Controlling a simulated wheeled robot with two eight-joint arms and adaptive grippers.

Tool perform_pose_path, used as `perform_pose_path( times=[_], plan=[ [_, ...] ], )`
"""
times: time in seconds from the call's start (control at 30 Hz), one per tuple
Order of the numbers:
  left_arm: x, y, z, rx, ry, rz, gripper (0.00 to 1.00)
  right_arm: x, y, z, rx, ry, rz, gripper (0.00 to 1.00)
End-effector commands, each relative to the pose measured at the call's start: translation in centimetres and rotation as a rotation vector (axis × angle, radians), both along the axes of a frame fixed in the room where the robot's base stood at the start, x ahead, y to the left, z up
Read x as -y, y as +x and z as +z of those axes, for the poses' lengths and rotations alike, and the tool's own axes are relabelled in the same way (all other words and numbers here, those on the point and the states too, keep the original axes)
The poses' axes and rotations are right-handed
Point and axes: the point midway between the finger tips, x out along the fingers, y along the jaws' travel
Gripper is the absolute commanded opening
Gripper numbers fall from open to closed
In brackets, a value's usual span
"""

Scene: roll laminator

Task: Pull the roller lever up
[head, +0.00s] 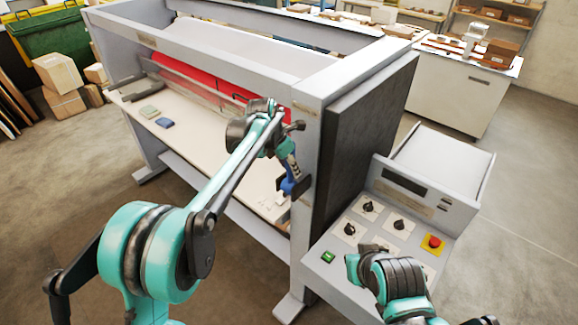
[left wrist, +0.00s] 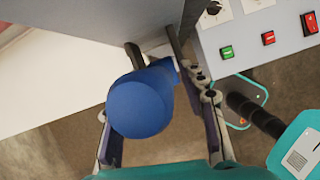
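The roller lever has a blue knob (head: 289,187) beside the laminator's right end post in the head view. In the left wrist view the blue knob (left wrist: 140,103) is large and close, with a dark rod behind it. My left gripper (head: 292,180) is at the knob. In the left wrist view its two fingers (left wrist: 160,130) stand apart on either side of the knob, with a gap at the right finger. The left finger looks close to the knob; I cannot tell if it touches. My right arm shows at the lower right of the head view, but its gripper does not.
The laminator frame (head: 305,150) stands close around my left gripper. A control panel (head: 372,235) with dark knobs and a red emergency button (head: 433,242) is to its right. Two small pads (head: 165,123) lie on the laminator's bed. Boxes (head: 60,73) and a white cabinet (head: 455,92) stand farther back.

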Motion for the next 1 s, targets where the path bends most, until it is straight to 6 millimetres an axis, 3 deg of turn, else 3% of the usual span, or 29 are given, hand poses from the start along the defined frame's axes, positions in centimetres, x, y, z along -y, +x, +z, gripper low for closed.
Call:
perform_pose_path(
  times=[0.37, 0.8, 1.0],
  plan=[
    [-0.2, -0.1, 0.5, -0.001, 0.001, 0.000, 0.49, 0.0, 0.0, 0.0, 0.000, 0.000, 0.000, 0.00],
    [-2.6, -2.0, 8.5, -0.001, 0.001, 0.001, 0.49, 0.0, 0.0, 0.0, 0.000, 0.000, 0.000, 0.00],
    [-3.2, -2.5, 10.7, -0.001, -0.001, 0.000, 0.49, 0.0, 0.0, 0.0, 0.000, 0.000, 0.000, 0.00]
  ],
)
